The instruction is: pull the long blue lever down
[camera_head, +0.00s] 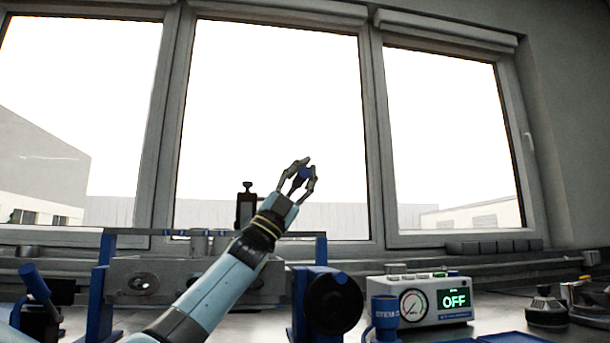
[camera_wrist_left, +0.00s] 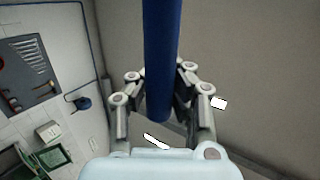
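A long blue lever (camera_wrist_left: 162,60) runs down from the top of the left wrist view, and its free end lies between the fingers of my left gripper. In the head view my left gripper (camera_head: 309,172) is raised in front of the middle window. The lever's mount is not visible. My right gripper is in neither view.
A blue-framed stand with a grey block (camera_head: 190,278) is behind my left arm. A blue handle (camera_head: 34,281) tilts at the far left. A gauge box (camera_head: 418,298) showing OFF and a blue cup (camera_head: 385,315) stand on the right. Above the bench is open room.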

